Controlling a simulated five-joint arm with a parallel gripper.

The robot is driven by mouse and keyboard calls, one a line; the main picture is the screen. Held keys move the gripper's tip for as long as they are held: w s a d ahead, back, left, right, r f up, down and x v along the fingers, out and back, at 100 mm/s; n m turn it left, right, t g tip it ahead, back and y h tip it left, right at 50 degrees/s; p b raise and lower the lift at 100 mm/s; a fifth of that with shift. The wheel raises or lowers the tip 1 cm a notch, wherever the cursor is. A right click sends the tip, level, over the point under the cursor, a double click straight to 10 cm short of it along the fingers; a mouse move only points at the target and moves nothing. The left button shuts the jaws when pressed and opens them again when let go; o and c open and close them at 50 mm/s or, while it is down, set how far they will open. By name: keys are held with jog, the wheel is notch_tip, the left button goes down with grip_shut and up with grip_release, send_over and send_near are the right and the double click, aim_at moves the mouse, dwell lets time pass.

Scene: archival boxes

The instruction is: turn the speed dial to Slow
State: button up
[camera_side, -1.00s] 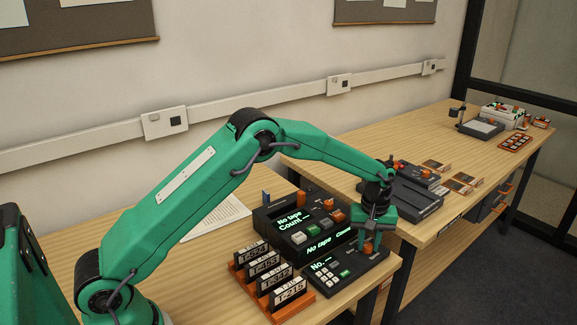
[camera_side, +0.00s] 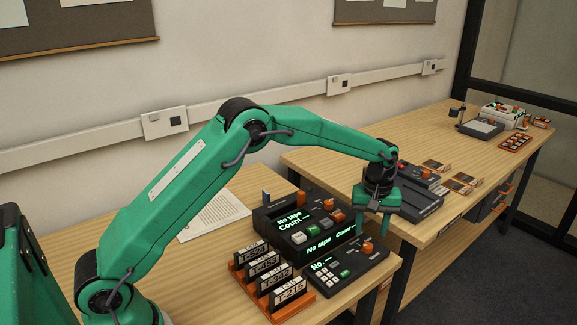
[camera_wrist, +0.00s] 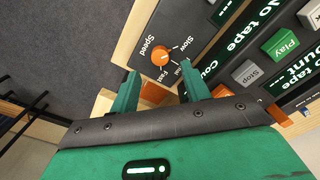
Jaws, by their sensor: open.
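The speed dial (camera_wrist: 154,65) is a round orange knob on a dark control panel, with "Speed", "Slow" and "Fast" printed around it. A small light mark shows near its edge, but I cannot tell for sure which word it points to. In the side view the dial (camera_side: 367,248) sits on the low keypad unit (camera_side: 350,267) at the bench's front right. My gripper (camera_wrist: 160,82) is open, with one green finger on each side of the view below the dial. In the side view my gripper (camera_side: 376,229) is above the dial, apart from it and empty.
A dark tape deck (camera_side: 290,232) with lit displays and several buttons stands behind the keypad unit. An orange rack (camera_side: 240,278) of labelled tapes is to its left. Paper (camera_side: 215,214) lies on the bench. A second bench (camera_side: 430,140) with more devices is beyond.

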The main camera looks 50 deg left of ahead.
aim_at(367, 245)
jog(key=shift+r, duration=1.35)
jog(key=s+a+r+m+t, duration=0.1)
jog(key=s+a+r+m, duration=0.15)
jog(key=s+r, duration=0.55)
jog(key=s+a+r+m+t, duration=0.2)
jog(key=s+a+r, duration=0.1)
jog(key=s+r, duration=0.5)
jog(key=s+a+f+m+t, duration=0.1)
jog(key=s+m, duration=0.1)
jog(key=s, duration=0.7)
jog(key=s+a+m+t, duration=0.1)
jog(key=s+m, duration=0.1)
jog(key=s, duration=0.8)
jog(key=shift+s+a+f+t, duration=0.15)
jog(key=shift+a+f+t, duration=0.15)
jog(key=shift+f, duration=0.1)
